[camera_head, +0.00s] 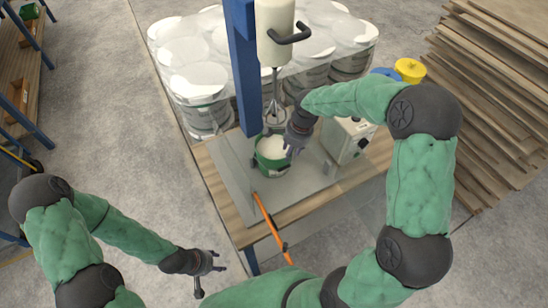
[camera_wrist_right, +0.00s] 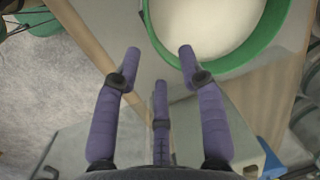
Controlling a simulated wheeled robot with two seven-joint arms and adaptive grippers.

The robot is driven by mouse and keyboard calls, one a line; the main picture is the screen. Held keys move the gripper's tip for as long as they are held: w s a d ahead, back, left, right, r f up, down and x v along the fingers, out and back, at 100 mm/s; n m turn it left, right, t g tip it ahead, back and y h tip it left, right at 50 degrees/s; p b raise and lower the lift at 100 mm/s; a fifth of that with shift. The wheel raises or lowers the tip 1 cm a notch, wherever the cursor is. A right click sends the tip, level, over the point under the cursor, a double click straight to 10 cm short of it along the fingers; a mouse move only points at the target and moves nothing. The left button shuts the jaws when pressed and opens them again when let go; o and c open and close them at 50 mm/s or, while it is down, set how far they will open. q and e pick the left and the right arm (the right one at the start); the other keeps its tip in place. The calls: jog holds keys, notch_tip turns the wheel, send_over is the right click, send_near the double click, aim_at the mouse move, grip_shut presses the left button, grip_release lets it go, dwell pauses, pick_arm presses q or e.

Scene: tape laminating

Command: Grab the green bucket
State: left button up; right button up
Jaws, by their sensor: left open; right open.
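The green bucket (camera_head: 268,168), filled with something pale, stands on the work table under the mixer's whisk (camera_head: 273,116). Its green rim also shows at the top of the right wrist view (camera_wrist_right: 269,42). My right gripper (camera_head: 291,150) is at the bucket's right side, partly over its rim in the head view. In the right wrist view its purple fingers (camera_wrist_right: 160,53) are spread and empty, with the right fingertip close to the rim; whether it touches I cannot tell. My left gripper (camera_head: 211,281) is open and empty, low in front of the table.
The mixer (camera_head: 274,32) hangs from a blue post (camera_head: 246,70) behind the bucket. A grey control box (camera_head: 345,140) stands right of it. Wrapped white buckets (camera_head: 195,80) fill the back, and boards (camera_head: 490,100) are stacked at right.

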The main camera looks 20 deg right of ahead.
aim_at(285, 163)
jog(key=f, duration=0.1)
jog(key=f+b, duration=0.1)
jog(key=f, duration=0.1)
jog(key=w+a+f, duration=0.1)
jog(key=f, duration=0.1)
jog(key=shift+f+b, duration=0.1)
jog(key=shift+b, duration=0.3)
jog(key=shift+s, duration=0.1)
jog(key=shift+c, duration=0.3)
grip_shut()
jog(key=shift+r, duration=0.2)
